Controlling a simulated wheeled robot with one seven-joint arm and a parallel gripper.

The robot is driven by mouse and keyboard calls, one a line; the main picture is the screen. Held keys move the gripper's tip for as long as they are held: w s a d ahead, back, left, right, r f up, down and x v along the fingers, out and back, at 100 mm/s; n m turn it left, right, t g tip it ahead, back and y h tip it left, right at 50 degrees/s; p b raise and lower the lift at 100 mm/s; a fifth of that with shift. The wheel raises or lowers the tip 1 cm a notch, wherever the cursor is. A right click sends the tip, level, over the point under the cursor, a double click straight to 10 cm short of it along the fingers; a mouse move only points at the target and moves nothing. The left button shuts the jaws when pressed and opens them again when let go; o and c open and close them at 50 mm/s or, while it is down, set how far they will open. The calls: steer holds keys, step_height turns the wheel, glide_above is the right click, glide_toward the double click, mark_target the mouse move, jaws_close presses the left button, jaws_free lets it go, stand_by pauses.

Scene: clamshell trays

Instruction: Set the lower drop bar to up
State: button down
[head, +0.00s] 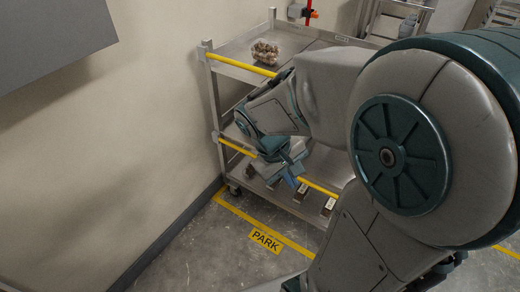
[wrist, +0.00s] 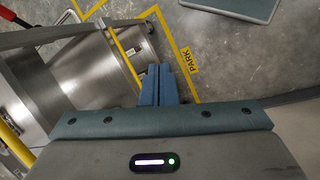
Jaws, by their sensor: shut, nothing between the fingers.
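The lower drop bar (head: 318,187) is a yellow bar running along the front of the steel cart's lower shelf level; my gripper hides its middle. It lies low, close to the shelf edge. My gripper (head: 290,180) is at this bar, fingers pointing down, shut and empty. In the wrist view the shut blue fingers (wrist: 159,72) are just right of a yellow bar (wrist: 125,55), which looks like the lower one. I cannot tell whether they touch. The upper drop bar (head: 240,65) is another yellow bar across the top shelf front.
The steel cart (head: 212,95) stands against the wall. A grey panel (head: 50,40) hangs upper left. The floor by the PARK sign (head: 266,242) is clear.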

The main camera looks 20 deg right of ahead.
steer(key=w+d+f+n+t+h+b, duration=0.15)
steer(key=w+f+n+h+b, duration=0.35)
steer(key=f, duration=0.5)
steer(key=w+d+f+n+t+h+b, duration=0.1)
steer(key=w+d+f+n+h+b, duration=0.4)
steer(key=f, duration=0.6)
steer(key=w+f+n+t+h+b, duration=0.2)
steer(key=w+f+n+b, duration=0.2)
steer(key=w+f+b, duration=0.45)
steer(key=w+a+f+n+t+y+b, duration=0.15)
steer(key=f+n+t, duration=0.25)
steer(key=f, duration=0.4)
steer(key=w+a+f+n+t+b, duration=0.25)
steer(key=f+n+t, duration=0.2)
steer(key=f, duration=0.35)
steer(key=w+d+r+b, duration=0.2)
steer(key=w+d+r, duration=0.2)
steer(key=w+d, duration=0.2)
steer(key=shift+w+d+r+g+b, duration=0.3)
steer(key=shift+w+d+r+b, duration=0.1)
steer(key=shift+d, duration=0.8)
step_height(320, 180, up, 10)
steer(key=p, duration=0.8)
steer(key=shift+r+p, duration=0.25)
steer(key=shift+p, duration=0.1)
